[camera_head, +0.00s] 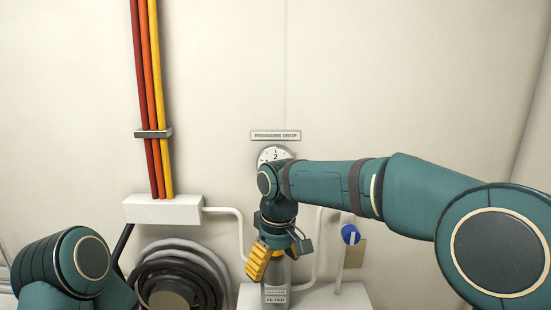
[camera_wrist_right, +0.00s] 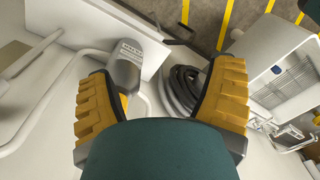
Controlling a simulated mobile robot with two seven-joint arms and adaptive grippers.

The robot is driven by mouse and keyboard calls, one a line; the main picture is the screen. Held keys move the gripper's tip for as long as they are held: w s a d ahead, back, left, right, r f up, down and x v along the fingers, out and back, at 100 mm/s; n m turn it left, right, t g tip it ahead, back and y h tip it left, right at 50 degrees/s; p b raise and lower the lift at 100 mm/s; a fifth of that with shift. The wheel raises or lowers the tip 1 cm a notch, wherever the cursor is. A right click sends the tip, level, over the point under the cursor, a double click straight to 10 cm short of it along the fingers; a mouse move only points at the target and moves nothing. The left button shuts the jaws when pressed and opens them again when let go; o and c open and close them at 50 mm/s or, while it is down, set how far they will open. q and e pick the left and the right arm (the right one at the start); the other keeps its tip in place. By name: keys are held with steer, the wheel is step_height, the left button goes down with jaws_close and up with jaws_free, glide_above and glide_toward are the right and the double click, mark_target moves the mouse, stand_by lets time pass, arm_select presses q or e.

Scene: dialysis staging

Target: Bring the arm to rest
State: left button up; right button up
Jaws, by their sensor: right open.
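My right arm reaches in from the right in the head view, bent down at the wrist. Its right gripper (camera_head: 264,262) has ridged yellow finger pads and hangs in front of the grey filter housing (camera_head: 275,272), hiding much of it. In the right wrist view the right gripper (camera_wrist_right: 164,72) is open, its two fingers wide apart with nothing held between them. The filter housing (camera_wrist_right: 127,68) shows near the left finger; whether they touch I cannot tell. My left arm shows only as teal links at the lower left of the head view; its gripper is out of view.
A round pressure gauge (camera_head: 271,155) sits on the wall behind my wrist. A blue-knobbed valve (camera_head: 350,235) stands right of the gripper. A dark hose coil (camera_head: 180,275) hangs at lower left, below a white box (camera_head: 163,209) with coloured pipes (camera_head: 150,90).

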steer(key=s+d+f+m+y, duration=0.1)
steer(key=s+d+f+m, duration=0.1)
steer(key=f, duration=1)
steer(key=s+d+f+m+y, duration=0.1)
steer(key=d+f+m+y, duration=0.1)
steer(key=f, duration=1)
steer(key=s+d+f+m, duration=0.3)
steer(key=s+f, duration=0.3)
steer(key=s, duration=0.1)
steer(key=s+d+f+m+t, duration=0.1)
steer(key=s+d+f+m, duration=0.2)
steer(key=s+f, duration=0.3)
steer(key=shift+s+d+t, duration=0.15)
steer(key=shift+s+t, duration=0.15)
steer(key=shift+s, duration=0.1)
